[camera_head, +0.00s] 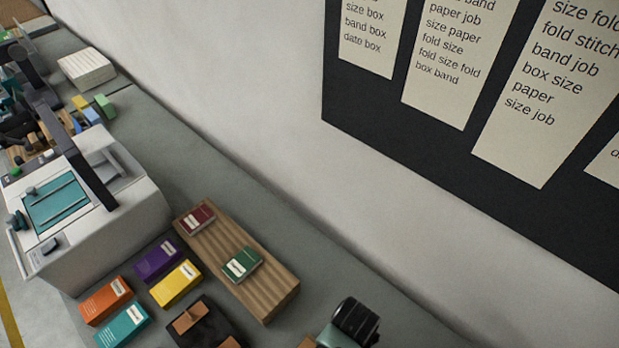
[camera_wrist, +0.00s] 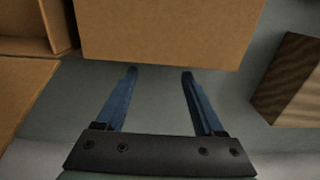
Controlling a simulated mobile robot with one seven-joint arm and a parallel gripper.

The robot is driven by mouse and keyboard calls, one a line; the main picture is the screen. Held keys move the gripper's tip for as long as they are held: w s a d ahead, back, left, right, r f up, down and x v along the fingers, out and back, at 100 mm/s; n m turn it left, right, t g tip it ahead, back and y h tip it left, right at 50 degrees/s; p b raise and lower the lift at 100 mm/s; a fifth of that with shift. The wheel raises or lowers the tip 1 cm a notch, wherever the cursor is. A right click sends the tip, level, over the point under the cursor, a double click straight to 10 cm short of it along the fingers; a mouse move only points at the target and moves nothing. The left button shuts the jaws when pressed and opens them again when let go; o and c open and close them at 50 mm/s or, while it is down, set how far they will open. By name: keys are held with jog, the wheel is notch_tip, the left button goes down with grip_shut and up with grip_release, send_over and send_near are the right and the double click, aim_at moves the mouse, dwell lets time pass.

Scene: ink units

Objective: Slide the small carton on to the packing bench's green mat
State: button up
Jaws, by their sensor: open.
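A plain brown cardboard carton (camera_wrist: 168,30) fills the top middle of the wrist view, cut off by the upper edge. My gripper (camera_wrist: 160,72) has two blue fingers spread apart with nothing between them. Its fingertips are close to the carton's near edge; I cannot tell whether they touch it. Other cardboard (camera_wrist: 25,90) shows at the left, and I cannot tell whether it is a separate box. I cannot make out a green mat in either view. My gripper does not show in the head view.
A dark ridged wooden block (camera_wrist: 290,82) lies right of the carton. The head view shows a grey counter with a white machine (camera_head: 100,220), a wooden riser (camera_head: 272,292) holding small boxes, and loose coloured boxes, including a yellow one (camera_head: 176,285). A dark notice board (camera_head: 430,150) hangs behind.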

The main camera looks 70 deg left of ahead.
dwell(0.3)
jog(key=shift+s+d+p, duration=0.55)
jog(key=shift+s+p, duration=0.2)
jog(key=shift+s, duration=0.1)
jog(key=shift+s+d+p, duration=0.55)
jog(key=shift+s, duration=0.4)
jog(key=shift+s+d+p, duration=0.6)
jog(key=shift+s, duration=0.3)
jog(key=shift+s+d+p, duration=0.55)
jog(key=shift+s, duration=0.4)
jog(key=shift+s+d+p, duration=0.8)
jog(key=shift+s+d, duration=0.45)
jog(key=shift+s, duration=0.75)
jog(key=shift+s+d+p, duration=0.85)
jog(key=shift+s+d, duration=0.35)
jog(key=shift+s, duration=0.85)
jog(key=shift+s+d+p, duration=0.8)
jog(key=shift+s+d, duration=0.45)
jog(key=shift+s, duration=0.75)
jog(key=shift+w+a, duration=0.3)
jog(key=shift+w, duration=0.25)
notch_tip(320, 180, up, 7)
jog(key=p, duration=0.4)
jog(key=shift+p, duration=0.4)
